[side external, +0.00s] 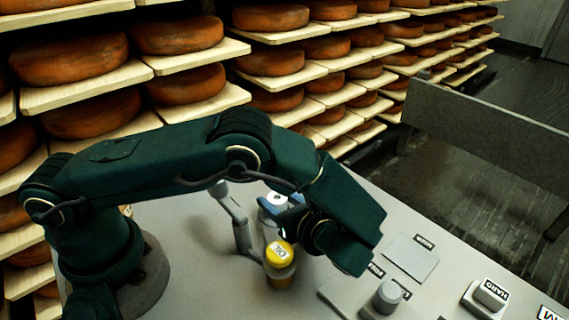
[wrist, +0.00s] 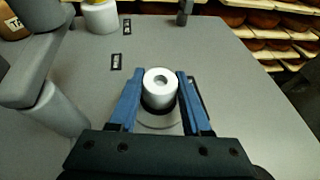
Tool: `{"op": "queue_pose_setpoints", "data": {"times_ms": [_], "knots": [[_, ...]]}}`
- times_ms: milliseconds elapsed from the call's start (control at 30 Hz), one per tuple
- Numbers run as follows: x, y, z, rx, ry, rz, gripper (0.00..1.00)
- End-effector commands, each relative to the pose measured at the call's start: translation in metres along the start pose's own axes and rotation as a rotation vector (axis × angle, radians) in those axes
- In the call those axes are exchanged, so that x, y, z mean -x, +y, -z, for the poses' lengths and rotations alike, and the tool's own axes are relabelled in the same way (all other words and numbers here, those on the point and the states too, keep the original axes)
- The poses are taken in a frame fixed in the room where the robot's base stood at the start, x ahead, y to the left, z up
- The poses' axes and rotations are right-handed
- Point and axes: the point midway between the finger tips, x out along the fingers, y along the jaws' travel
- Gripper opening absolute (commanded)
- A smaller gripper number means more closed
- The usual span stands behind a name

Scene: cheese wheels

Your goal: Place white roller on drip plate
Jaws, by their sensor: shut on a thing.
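The white roller (wrist: 160,83) is a short pale cylinder with a hole in its top. In the wrist view it stands upright between the two blue fingers of my gripper (wrist: 158,90), which is shut on it. A pale round surface (wrist: 160,124) shows just below the roller; I cannot tell whether they touch. In the side view the roller (side external: 277,199) is partly hidden by my gripper (side external: 280,208), behind a yellow-topped oil can (side external: 280,254). A flat grey plate (side external: 411,258) with a small label lies to the right; I cannot tell whether it is the drip plate.
A grey jointed stand (side external: 235,220) is close left of the roller. A grey cylinder (side external: 387,296) and a white block (side external: 491,293) labelled "HARD" stand at the right. The wrist view shows a white cylinder (wrist: 101,16) at the far left. Cheese shelves (side external: 290,60) line the back.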

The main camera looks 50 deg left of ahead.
Motion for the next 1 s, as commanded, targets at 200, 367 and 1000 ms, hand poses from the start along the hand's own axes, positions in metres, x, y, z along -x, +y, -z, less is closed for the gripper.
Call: {"op": "queue_pose_setpoints", "data": {"times_ms": [200,367,1000], "knots": [[0.0,0.0,0.0,0.001,0.0,0.001,0.0],[-0.001,-0.001,0.003,0.002,0.001,0.001,0.61],[0.037,-0.002,0.0,0.004,0.001,0.006,0.61]]}}
